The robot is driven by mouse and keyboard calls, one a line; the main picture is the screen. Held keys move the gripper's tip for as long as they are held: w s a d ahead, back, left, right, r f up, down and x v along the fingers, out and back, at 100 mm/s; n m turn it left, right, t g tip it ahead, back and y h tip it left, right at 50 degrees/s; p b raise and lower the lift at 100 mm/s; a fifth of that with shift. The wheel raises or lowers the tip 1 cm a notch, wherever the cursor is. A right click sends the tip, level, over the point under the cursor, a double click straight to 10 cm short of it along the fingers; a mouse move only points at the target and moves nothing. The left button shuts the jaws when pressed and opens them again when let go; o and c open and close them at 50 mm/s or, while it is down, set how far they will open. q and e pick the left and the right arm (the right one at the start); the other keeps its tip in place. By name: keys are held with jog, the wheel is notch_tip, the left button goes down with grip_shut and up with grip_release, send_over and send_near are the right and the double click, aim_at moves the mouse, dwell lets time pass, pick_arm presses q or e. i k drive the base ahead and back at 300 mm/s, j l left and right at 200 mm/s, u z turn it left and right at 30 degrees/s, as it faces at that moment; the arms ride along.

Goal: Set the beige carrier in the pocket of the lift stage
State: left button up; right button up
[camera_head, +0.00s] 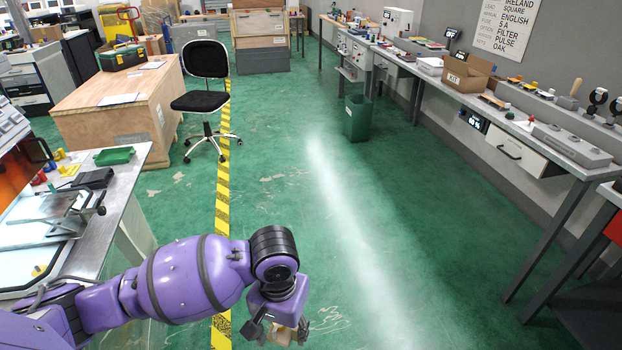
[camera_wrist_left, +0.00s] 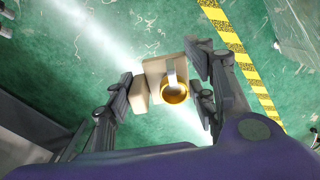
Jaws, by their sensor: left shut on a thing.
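My left gripper (camera_head: 284,332) hangs at the bottom middle of the head view, over open floor. In the left wrist view the gripper (camera_wrist_left: 160,78) is shut on the beige carrier (camera_wrist_left: 154,67), a pale block between its fingers. A brass ring-shaped part (camera_wrist_left: 174,92) with a grey strip shows at the carrier. In the head view only a small beige bit shows at the fingertips. I cannot make out the lift stage or its pocket for certain. My right gripper is not in view.
A metal workbench (camera_head: 132,172) with a green tray (camera_head: 114,156) stands at the left. A wooden crate (camera_head: 105,118) and a black office chair (camera_head: 204,92) are behind it. A long bench (camera_head: 560,157) lines the right wall. A green bin (camera_head: 357,118) stands near it. The middle floor is clear.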

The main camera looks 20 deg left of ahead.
aim_at(60, 204)
jog(key=i+j+u, duration=0.1)
jog(key=i+u, duration=0.35)
jog(key=i+l+u, duration=0.1)
jog(key=i+u, duration=0.35)
jog(key=i, duration=0.15)
jog(key=i+l+u, duration=0.1)
jog(key=i+u, duration=0.15)
jog(key=i, duration=1.15)
jog(key=i+u, duration=0.1)
jog(key=u, duration=0.75)
jog(key=i+l+u, duration=0.1)
jog(key=u, duration=0.35)
